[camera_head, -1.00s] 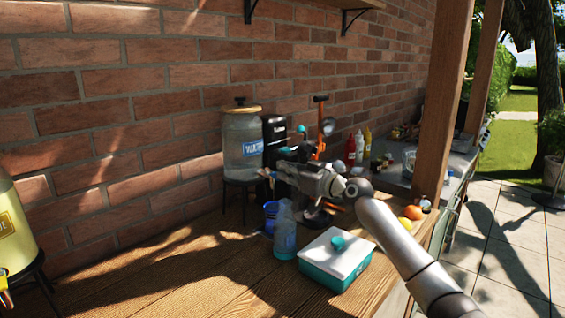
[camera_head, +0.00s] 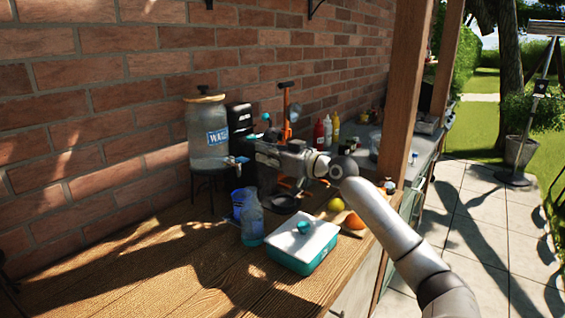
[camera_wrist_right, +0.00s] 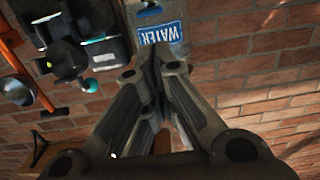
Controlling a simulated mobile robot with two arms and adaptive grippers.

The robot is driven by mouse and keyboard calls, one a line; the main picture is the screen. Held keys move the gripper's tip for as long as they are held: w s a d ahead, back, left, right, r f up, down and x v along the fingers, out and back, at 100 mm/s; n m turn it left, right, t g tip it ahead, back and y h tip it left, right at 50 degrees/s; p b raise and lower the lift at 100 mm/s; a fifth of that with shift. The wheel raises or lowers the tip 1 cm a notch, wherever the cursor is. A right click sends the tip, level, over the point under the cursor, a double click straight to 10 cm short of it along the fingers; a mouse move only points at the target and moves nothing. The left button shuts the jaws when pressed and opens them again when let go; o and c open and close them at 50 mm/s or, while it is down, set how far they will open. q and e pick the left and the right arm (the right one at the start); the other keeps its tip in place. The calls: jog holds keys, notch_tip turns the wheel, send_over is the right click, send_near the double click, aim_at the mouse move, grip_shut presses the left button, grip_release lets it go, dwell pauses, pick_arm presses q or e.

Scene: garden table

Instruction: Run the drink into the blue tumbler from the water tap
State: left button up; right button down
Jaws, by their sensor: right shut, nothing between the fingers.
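The water dispenser (camera_head: 207,145) is a clear jar with a wooden lid and a blue WATER label, on a dark stand against the brick wall. Its small blue-handled tap (camera_head: 238,160) sticks out at the lower right. The blue tumbler (camera_head: 238,200) stands on the table below the tap, partly hidden by a clear blue bottle. My right gripper (camera_head: 262,156) is beside the tap, to its right; contact cannot be told. In the wrist view its fingers (camera_wrist_right: 160,58) are closed together and empty, just below the WATER label (camera_wrist_right: 161,37). My left gripper is out of view.
The blue bottle (camera_head: 252,226) stands in front of the tumbler. A teal box with a white lid (camera_head: 303,240) is at the front right. A lemon (camera_head: 335,204) and an orange (camera_head: 354,221) lie behind it. The table's left part is clear.

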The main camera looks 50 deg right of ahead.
jog(key=shift+s+d+f+b, duration=0.1)
jog(key=shift+s+b, duration=0.15)
jog(key=shift+s, duration=0.7)
jog(key=shift+s+d+r+b, duration=0.1)
jog(key=shift+s+b, duration=0.2)
jog(key=shift+s, duration=0.7)
jog(key=shift+s+d+f+b, duration=0.1)
jog(key=shift+s+b, duration=0.15)
jog(key=shift+s, duration=0.7)
jog(key=shift+f, duration=0.1)
